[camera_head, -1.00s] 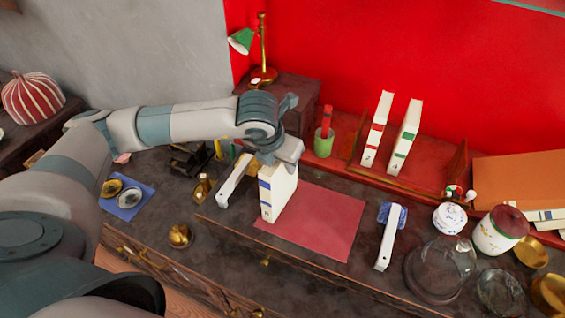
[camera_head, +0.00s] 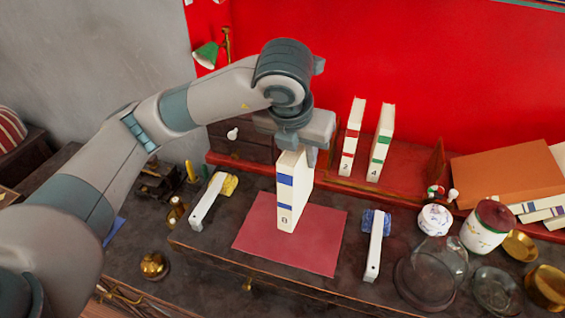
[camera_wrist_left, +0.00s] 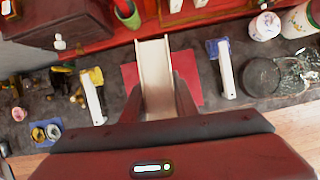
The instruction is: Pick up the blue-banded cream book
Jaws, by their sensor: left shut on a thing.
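The blue-banded cream book (camera_head: 287,200) is upright in the head view, above or on the red mat (camera_head: 325,253); I cannot tell whether its lower edge touches the mat. My left gripper (camera_head: 306,155) comes down from above and is shut on the upper part of the book. In the left wrist view the book (camera_wrist_left: 155,75) sits between the two dark fingers (camera_wrist_left: 160,98), with the mat (camera_wrist_left: 130,72) beneath. My right gripper is in neither view.
Red-banded (camera_head: 352,135) and green-banded (camera_head: 381,142) books stand in a red rack (camera_head: 437,160) behind. A white-handled brush with yellow bristles (camera_head: 205,203) lies left, a blue-bristled one (camera_head: 374,250) right. A glass dome (camera_head: 430,275), jars and brass bowls crowd the right.

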